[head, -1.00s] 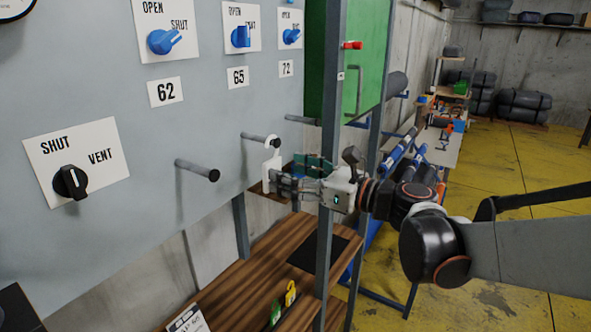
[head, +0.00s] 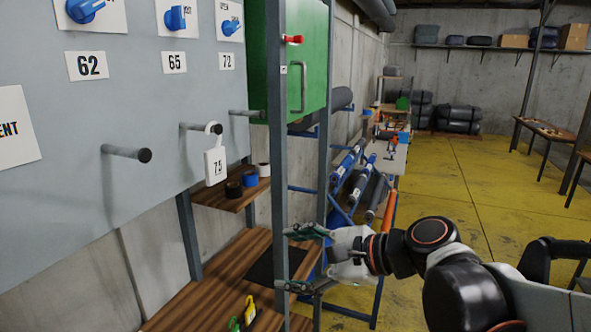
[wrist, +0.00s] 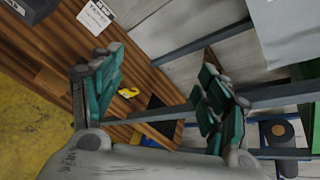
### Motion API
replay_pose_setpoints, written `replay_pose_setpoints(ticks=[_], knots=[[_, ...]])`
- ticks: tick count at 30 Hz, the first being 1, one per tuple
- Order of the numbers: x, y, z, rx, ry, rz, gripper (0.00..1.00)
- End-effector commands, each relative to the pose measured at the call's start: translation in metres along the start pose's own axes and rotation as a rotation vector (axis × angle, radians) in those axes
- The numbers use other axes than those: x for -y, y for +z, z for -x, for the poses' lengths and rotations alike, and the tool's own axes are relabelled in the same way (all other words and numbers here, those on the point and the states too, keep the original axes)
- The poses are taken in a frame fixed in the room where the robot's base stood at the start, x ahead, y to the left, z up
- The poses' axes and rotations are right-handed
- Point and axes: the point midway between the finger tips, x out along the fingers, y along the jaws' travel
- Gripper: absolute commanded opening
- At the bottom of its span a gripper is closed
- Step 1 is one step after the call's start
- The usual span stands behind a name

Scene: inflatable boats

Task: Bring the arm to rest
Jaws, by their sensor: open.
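My gripper (head: 300,260) is open and empty in the head view, in front of the grey frame post and above the wooden bench. Its two green-padded fingers (wrist: 155,105) stand wide apart in the wrist view, with nothing between them. My arm reaches in from the lower right of the head view.
The grey panel (head: 110,110) with pegs and blue knobs fills the left. A green cabinet (head: 305,70) hangs behind the post (head: 278,130). The wooden bench (head: 205,290) holds yellow and green tags (head: 245,312). Yellow floor (head: 470,185) is open at right.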

Motion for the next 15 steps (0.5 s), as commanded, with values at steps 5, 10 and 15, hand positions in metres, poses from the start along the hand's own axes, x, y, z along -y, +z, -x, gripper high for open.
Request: replay_pose_setpoints(ticks=[5, 10, 15], knots=[[-0.076, -0.070, 0.004, -0.199, 0.094, 0.355, 0.69], [-0.136, -0.132, 0.021, -0.369, 0.233, 0.700, 0.69], [-0.191, -0.193, 0.043, -0.510, 0.418, 1.040, 0.69]])
